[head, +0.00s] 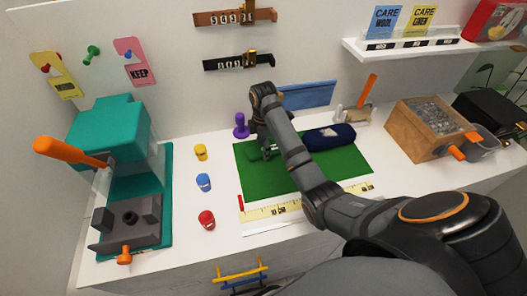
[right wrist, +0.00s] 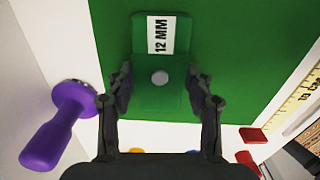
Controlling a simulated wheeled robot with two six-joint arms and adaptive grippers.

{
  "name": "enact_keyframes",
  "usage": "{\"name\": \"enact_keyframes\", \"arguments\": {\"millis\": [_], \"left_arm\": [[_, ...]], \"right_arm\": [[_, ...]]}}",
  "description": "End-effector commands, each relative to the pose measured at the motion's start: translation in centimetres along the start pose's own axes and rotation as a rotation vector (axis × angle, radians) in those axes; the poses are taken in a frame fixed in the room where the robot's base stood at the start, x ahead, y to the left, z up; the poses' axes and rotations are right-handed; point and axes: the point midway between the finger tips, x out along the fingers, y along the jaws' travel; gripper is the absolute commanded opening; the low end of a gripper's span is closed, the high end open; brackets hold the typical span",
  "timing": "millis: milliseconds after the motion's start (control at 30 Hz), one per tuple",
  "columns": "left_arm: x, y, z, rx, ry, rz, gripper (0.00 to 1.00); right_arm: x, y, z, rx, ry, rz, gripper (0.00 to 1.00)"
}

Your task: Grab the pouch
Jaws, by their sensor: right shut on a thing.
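The pouch looks like the small green object with a white "12 MM" label and a round grey button, in the right wrist view (right wrist: 160,98). It lies on the green mat (head: 330,175), nearly the same colour. My right gripper (right wrist: 162,85) has a finger on each side of the pouch and is shut on it. In the head view my right gripper (head: 266,154) is low over the left part of the mat, and its arm hides much of the pouch. My left gripper is not in view.
A purple-handled tool (head: 240,125) stands close left of the gripper. A navy roll (head: 330,137) lies on the mat to the right. Yellow, blue and red small pots (head: 204,182) stand left of the mat. A ruler (head: 285,212) lies along the front. A wooden box (head: 425,125) is at right.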

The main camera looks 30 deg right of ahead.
Motion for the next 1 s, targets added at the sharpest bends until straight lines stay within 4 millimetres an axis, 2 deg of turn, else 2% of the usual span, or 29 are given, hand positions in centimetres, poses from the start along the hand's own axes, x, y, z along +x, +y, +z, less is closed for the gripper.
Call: {"name": "enact_keyframes", "arguments": {"millis": [67, 333, 467, 567, 767, 1000], "left_arm": [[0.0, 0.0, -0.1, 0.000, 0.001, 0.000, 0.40], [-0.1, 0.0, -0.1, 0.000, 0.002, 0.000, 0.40], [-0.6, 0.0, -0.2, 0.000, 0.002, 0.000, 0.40], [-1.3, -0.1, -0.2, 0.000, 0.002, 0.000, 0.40], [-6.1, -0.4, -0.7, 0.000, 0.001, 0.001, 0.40], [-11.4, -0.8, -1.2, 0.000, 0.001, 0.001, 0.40]], "right_arm": [[0.0, 0.0, 0.0, 0.000, 0.000, 0.000, 0.23], [-0.2, 0.0, 0.0, 0.000, 0.000, 0.000, 0.23], [-1.5, 0.1, 0.0, 0.000, 0.000, 0.002, 0.23], [-3.2, 0.1, 0.0, 0.000, 0.000, 0.003, 0.23], [-6.8, -2.1, 0.7, 0.000, -0.001, -0.001, 0.23], [-10.5, -5.5, 1.8, 0.000, -0.004, -0.002, 0.23]]}}
